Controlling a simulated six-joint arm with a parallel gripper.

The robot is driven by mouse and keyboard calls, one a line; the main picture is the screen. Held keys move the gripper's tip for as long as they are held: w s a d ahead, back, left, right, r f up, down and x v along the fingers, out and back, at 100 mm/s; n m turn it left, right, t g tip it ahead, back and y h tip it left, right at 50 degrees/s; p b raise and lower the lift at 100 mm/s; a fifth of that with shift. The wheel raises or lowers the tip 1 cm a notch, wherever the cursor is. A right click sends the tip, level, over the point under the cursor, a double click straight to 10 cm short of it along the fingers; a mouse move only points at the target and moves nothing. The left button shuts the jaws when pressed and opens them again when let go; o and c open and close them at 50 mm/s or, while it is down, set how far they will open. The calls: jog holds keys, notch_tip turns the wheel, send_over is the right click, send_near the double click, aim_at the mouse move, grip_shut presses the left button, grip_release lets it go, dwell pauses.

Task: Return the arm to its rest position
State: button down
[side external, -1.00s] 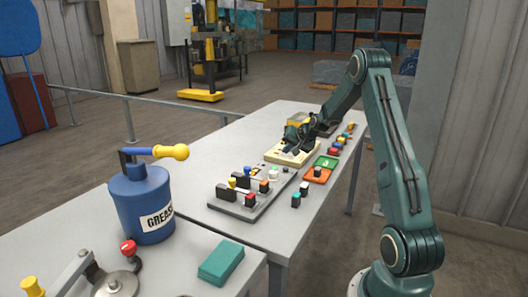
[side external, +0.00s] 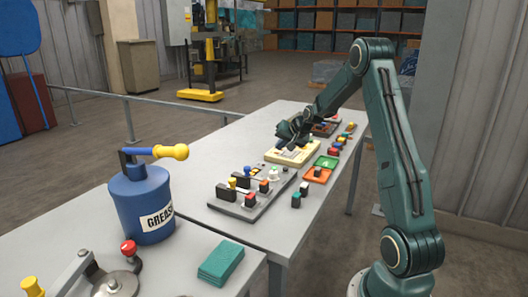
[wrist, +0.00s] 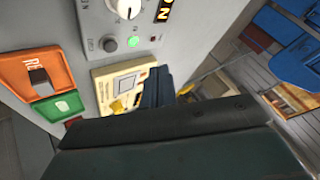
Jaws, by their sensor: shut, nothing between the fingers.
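My gripper (side external: 284,136) is in the air just above the cream box (side external: 293,153) on the table, with the arm bent over from the right. Its dark fingers (wrist: 155,90) are shut and empty in the wrist view. The cream box also shows in the wrist view (wrist: 103,76), partly hidden behind the fingers. The fingertips are too small in the side view to show their exact gap from the box.
A grey panel (side external: 231,205) with coloured switches stands nearer the camera.

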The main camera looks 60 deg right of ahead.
jog(key=s+a+r+n+y, duration=0.15)
jog(key=a+r, duration=0.25)
jog(key=a, duration=0.4)
jog(key=s+a+r+n+g, duration=0.1)
jog(key=s+a+r+n, duration=0.15)
jog(key=a+r, duration=0.45)
jog(key=s+a+r+n, duration=0.1)
jog(key=a+r+n, duration=0.15)
jog(key=a, duration=0.75)
jog(key=s+a+n+y, duration=0.1)
jog(key=s+a+n, duration=0.2)
jog(key=s+a, duration=0.4)
jog(key=s+a+n+g, duration=0.1)
jog(key=s+a+n, duration=0.2)
jog(key=s+a, duration=0.5)
jog(key=shift+s+f+g+y, duration=0.3)
jog(key=shift+s+y, duration=0.05)
jog(key=shift+s, duration=2.75)
